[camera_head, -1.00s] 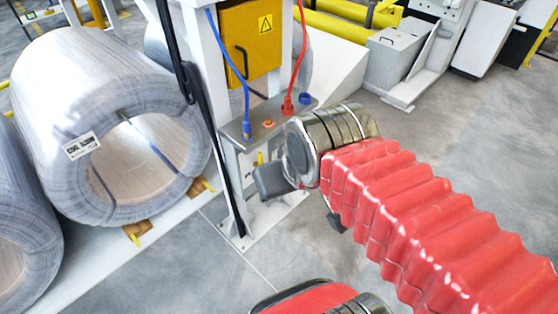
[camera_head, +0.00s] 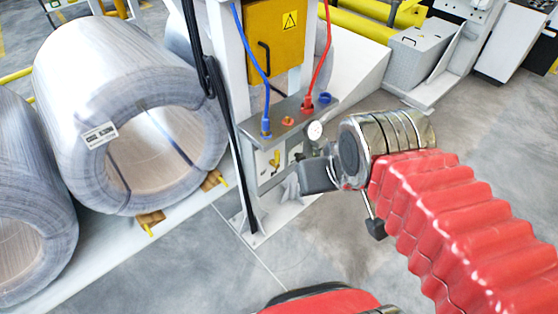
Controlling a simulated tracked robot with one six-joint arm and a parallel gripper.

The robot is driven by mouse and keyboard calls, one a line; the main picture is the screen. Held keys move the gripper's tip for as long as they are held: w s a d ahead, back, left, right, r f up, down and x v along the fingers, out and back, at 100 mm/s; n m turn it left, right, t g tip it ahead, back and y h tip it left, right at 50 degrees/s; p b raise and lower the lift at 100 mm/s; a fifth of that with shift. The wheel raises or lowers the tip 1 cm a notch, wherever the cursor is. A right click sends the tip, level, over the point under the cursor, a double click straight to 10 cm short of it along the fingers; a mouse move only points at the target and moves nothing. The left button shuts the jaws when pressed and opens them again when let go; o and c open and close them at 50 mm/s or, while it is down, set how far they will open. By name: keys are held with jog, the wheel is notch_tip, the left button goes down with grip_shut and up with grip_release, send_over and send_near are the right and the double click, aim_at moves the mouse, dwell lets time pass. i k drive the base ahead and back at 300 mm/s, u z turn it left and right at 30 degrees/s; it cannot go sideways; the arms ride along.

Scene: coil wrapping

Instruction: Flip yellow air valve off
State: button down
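The yellow air valve (camera_head: 275,158) is a small yellow handle on the pale front panel of the white post, below the grey shelf with the hose fittings. It looks roughly upright, but it is too small to read its exact setting. My gripper (camera_head: 320,174) is a dark grey end piece just right of the valve, in front of the panel's right side. It looks apart from the valve, though depth is hard to judge. My wrist and red-sleeved arm come in from the right. The fingers are not clear enough to tell open from shut.
A round gauge (camera_head: 315,130) sits close above my gripper. A blue hose (camera_head: 250,50) and a red hose (camera_head: 326,50) run down to the shelf (camera_head: 300,112). A yellow cabinet (camera_head: 273,45) is above. Large wrapped coils (camera_head: 120,90) stand left.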

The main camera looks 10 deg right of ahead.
aim_at(274, 163)
jog(key=i, duration=1)
